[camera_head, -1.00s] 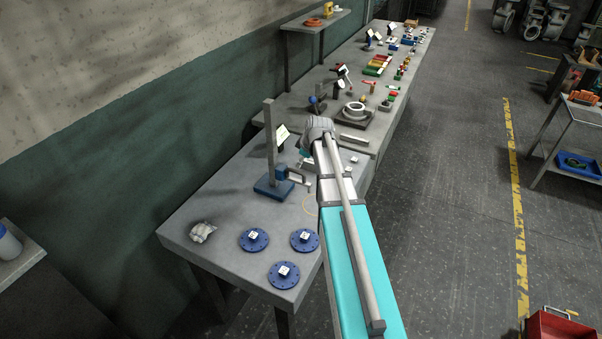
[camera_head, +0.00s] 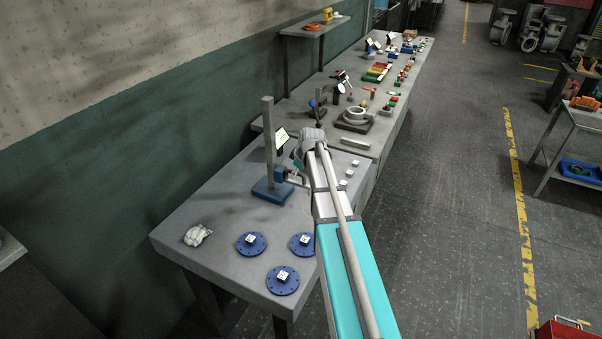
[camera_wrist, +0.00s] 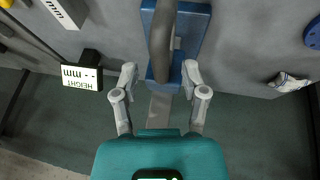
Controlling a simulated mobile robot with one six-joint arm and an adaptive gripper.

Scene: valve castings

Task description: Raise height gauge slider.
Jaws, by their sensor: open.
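The height gauge has a blue base (camera_head: 271,191), an upright grey column (camera_head: 269,140) and a blue slider (camera_head: 281,174) low on the column, just above the base. My gripper (camera_head: 297,172) is beside the slider in the head view, partly hidden by my arm. In the wrist view my gripper (camera_wrist: 159,74) is open, one finger on each side of the blue slider (camera_wrist: 166,70). I cannot tell whether the fingers touch it. A dark bar (camera_wrist: 161,35) extends from there over the blue base (camera_wrist: 193,30).
A height display (camera_wrist: 82,77) stands beside the gauge. Blue flanges (camera_head: 282,280) and a white crumpled cloth (camera_head: 197,235) lie at the near end of the bench. Small pale blocks (camera_head: 349,173) lie right of my arm. The wall runs along the left.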

